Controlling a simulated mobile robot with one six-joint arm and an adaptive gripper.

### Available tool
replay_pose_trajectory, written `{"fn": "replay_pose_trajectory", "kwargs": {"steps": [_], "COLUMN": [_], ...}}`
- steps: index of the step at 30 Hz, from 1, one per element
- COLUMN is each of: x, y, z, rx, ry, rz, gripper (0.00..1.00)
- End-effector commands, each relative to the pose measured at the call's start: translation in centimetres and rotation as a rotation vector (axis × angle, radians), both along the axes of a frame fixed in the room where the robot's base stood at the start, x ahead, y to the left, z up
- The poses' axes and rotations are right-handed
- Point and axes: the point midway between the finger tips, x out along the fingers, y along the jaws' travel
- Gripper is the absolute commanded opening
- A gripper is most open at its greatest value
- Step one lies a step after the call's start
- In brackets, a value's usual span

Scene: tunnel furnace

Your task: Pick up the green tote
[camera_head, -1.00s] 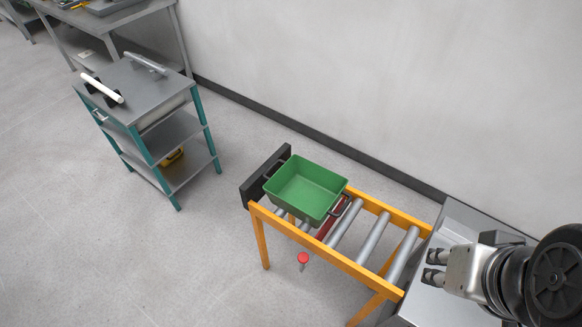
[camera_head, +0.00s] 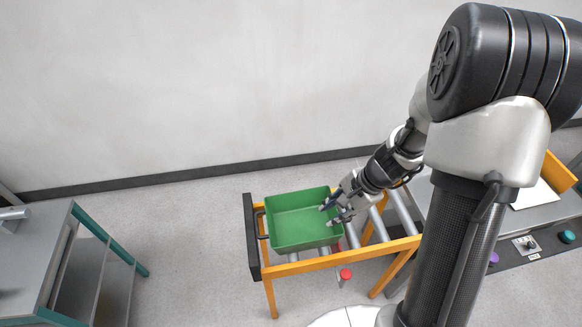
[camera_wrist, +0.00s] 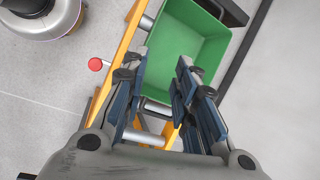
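The green tote (camera_head: 290,228) sits at the left end of the roller conveyor in the head view. In the wrist view the tote (camera_wrist: 178,45) lies beyond the two fingers of my gripper (camera_wrist: 161,68). The fingers are apart with nothing between them. The tote's right handle is hidden behind the gripper, and I cannot tell whether the fingers touch the tote.
The conveyor has a yellow frame (camera_head: 315,263), metal rollers and a dark end stop (camera_head: 252,237) at its left. A red knob (camera_head: 345,274) sticks out at the front. A grey cart (camera_head: 40,255) stands at left. A panel with buttons (camera_head: 567,237) is at right.

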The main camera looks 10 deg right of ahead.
Motion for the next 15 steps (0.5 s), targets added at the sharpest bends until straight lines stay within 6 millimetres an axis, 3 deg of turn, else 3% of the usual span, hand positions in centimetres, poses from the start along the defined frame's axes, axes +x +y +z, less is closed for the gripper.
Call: {"fn": "replay_pose_trajectory", "kwargs": {"steps": [1,3,9,15], "x": [-0.2,-0.2,-0.4,0.0], "y": [-0.7,-1.3,-1.9,-0.5], "z": [-2.0,-3.8,-6.8,-10.4], "rx": [0.019,0.034,0.052,0.052], "ry": [0.035,0.066,0.107,0.110], "rz": [-0.061,-0.127,-0.214,-0.216], "gripper": [0.27,0.27,0.27,0.27]}}
